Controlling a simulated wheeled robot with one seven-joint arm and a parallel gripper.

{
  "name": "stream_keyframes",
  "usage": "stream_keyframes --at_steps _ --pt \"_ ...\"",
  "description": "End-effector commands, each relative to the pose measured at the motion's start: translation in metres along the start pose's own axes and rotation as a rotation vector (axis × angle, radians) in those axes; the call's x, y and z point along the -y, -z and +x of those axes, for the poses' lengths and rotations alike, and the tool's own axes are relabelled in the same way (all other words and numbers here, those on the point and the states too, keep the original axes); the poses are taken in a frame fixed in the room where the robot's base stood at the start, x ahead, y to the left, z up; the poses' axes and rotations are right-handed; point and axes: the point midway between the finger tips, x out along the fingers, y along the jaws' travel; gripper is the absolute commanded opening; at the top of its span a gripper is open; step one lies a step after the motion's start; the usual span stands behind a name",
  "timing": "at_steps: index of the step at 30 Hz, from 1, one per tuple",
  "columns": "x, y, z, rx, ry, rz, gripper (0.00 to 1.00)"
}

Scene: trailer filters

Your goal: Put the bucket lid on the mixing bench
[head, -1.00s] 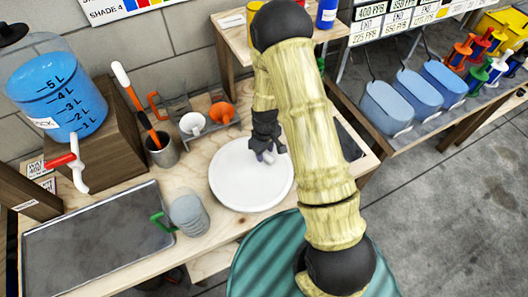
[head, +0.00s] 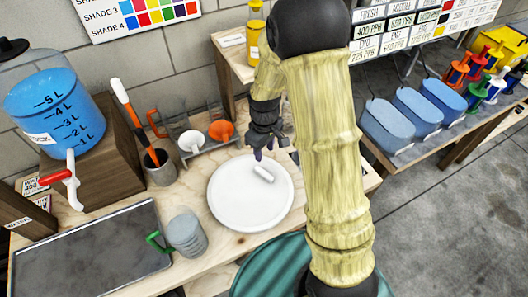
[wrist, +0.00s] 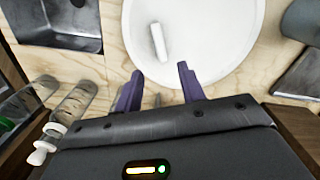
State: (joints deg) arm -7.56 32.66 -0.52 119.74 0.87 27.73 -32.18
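The bucket lid (head: 240,205) is a round white disc with a raised white bar handle (head: 263,174) on top. It lies flat on the plywood mixing bench (head: 212,254). In the wrist view the lid (wrist: 215,45) fills the upper middle, with its handle (wrist: 159,42) beyond the fingertips. My gripper (head: 265,154) is above the back edge of the lid, apart from the handle. In the wrist view its two purple fingers (wrist: 160,78) are spread, with nothing between them.
A grey cup with a green handle (head: 187,236) and a dark tray (head: 95,258) are left of the lid. A rack with funnels (head: 205,142) and a metal pot (head: 160,168) stand behind. A blue water tank (head: 58,115) is at far left.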

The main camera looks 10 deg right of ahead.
Motion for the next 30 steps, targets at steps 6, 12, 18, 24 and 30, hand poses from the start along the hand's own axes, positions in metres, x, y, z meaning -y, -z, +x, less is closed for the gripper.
stream_keyframes --at_steps 6,12,18,24,30 --pt "-0.001 0.000 0.000 0.000 0.000 0.001 0.39" --pt "-0.001 0.000 0.000 -0.001 -0.001 0.001 0.39" --pt "0.000 -0.013 -0.017 -0.024 -0.014 0.068 0.39" --pt "0.009 -0.054 -0.060 -0.095 -0.047 0.282 0.39" --pt "0.026 -0.105 -0.094 -0.177 -0.073 0.525 0.39"
